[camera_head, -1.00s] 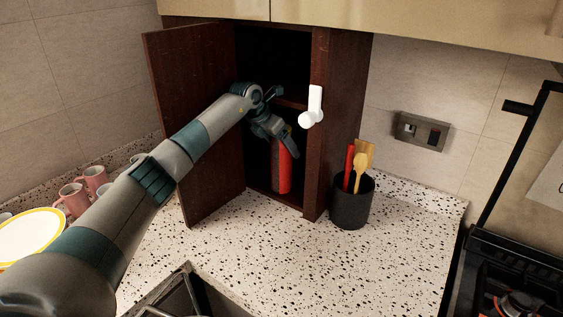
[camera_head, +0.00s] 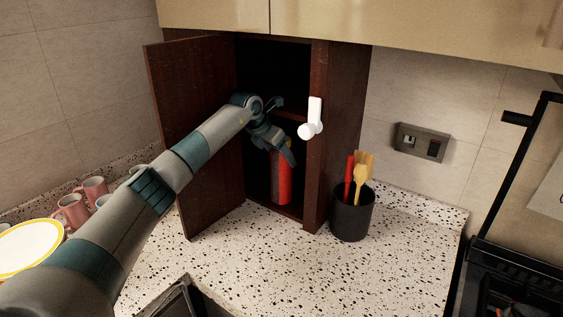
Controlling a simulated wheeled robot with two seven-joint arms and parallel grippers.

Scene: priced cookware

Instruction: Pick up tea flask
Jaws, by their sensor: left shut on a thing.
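The tea flask (camera_head: 284,183) is a red upright cylinder inside the dark wooden cabinet (camera_head: 318,150), on its lower level. My left arm reaches in from the left past the open door. My left gripper (camera_head: 284,155) is at the top of the flask and shut on it. The gripper and arm hide the flask's top. Whether the flask's base touches the cabinet floor is hard to tell. My right gripper is not in view.
The open cabinet door (camera_head: 195,140) stands to the left of the opening. A black utensil holder (camera_head: 351,215) stands right of the cabinet. Pink mugs (camera_head: 72,209) and a yellow-rimmed plate (camera_head: 30,246) are at left. The speckled counter (camera_head: 260,255) in front is clear.

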